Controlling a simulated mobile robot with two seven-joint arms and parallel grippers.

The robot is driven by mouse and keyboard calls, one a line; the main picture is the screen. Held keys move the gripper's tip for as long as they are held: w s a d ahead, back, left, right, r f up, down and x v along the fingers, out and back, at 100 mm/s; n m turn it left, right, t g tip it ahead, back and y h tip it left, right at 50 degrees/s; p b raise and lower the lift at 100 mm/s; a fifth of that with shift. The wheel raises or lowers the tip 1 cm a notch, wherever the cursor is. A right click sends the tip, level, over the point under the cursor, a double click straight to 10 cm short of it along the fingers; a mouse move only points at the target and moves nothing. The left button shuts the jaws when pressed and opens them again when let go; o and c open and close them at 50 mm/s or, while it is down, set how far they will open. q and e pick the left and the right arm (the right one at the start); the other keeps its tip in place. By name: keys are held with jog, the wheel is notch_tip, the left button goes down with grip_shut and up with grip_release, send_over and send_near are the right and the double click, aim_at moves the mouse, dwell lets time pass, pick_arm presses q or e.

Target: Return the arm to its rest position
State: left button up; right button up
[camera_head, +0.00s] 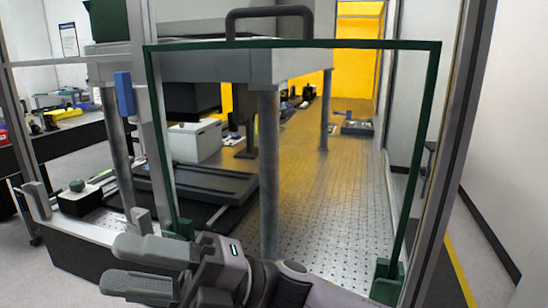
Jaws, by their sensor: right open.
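My right gripper (114,264) shows low in the head view, left of the middle, with its arm coming in from the bottom centre. Its two grey fingers point left and stand apart, with nothing visible between them. It is in front of the lower front edge of the interferometer enclosure. The green-framed front panel (432,120), with a dark handle (270,12) on top, stands upright right of and behind the gripper. My left gripper is not in view.
Inside the enclosure are a perforated base plate (335,215), grey posts (268,150), a white box (195,141) and a dark flat stage (200,185). A side bench (75,132) stands at the left. Floor with a yellow line (458,270) is clear at the right.

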jog(key=w+d+f+m+t+h, duration=0.2)
jog(key=w+d+f+m+t, duration=0.4)
jog(key=m+t, duration=0.65)
jog(key=w+d+f+m+t+h, duration=0.2)
jog(key=w+d+f+m+t, duration=0.2)
jog(key=f+m+t, duration=0.55)
jog(key=s+d+f+m+t+h, duration=0.1)
jog(key=d+f+m+t+h, duration=0.2)
jog(key=d+f+m+h, duration=0.75)
jog(key=s+d+f+m+g+h, duration=0.2)
jog(key=s+d+f+m+g, duration=0.1)
jog(key=s+d+f, duration=0.4)
jog(key=s+d+f+m+g+h, duration=0.3)
jog(key=s+d+f, duration=0.4)
jog(key=f, duration=0.4)
jog(key=shift+s+f, duration=0.25)
jog(key=shift+s, duration=0.15)
